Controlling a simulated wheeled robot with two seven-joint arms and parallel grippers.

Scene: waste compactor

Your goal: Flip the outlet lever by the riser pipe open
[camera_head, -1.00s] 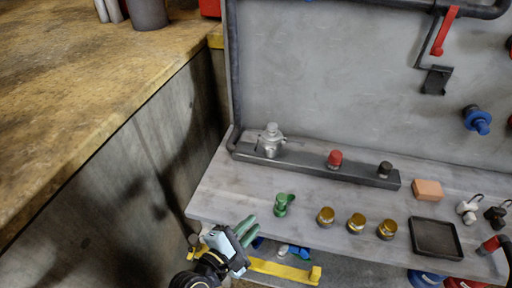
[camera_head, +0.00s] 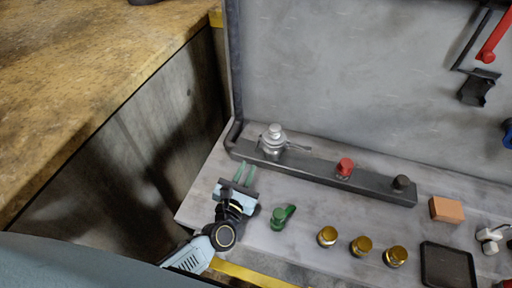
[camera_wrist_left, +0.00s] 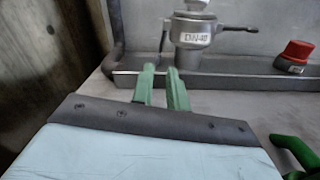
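The outlet valve (camera_head: 271,143) is a silver body on the dark bar at the back left of the bench. Its thin lever (camera_head: 299,148) sticks out to the right, roughly along the bar. The wrist view shows the valve (camera_wrist_left: 193,30) with a DN40 label and the lever (camera_wrist_left: 236,29) pointing right. The dark riser pipe (camera_head: 235,70) runs up the panel's left edge. My left gripper (camera_head: 243,173) is over the bench's left end, in front of the valve and apart from it. Its two green fingers (camera_wrist_left: 162,88) stand apart with a narrow empty gap. My right gripper is out of view.
The bar also carries a red knob (camera_head: 345,167) and a black knob (camera_head: 401,183). A green valve (camera_head: 281,217) stands right of my left gripper. Several brass caps (camera_head: 361,246), an orange block (camera_head: 446,209) and a black tray (camera_head: 447,265) lie farther right. A concrete wall (camera_head: 150,130) borders the left.

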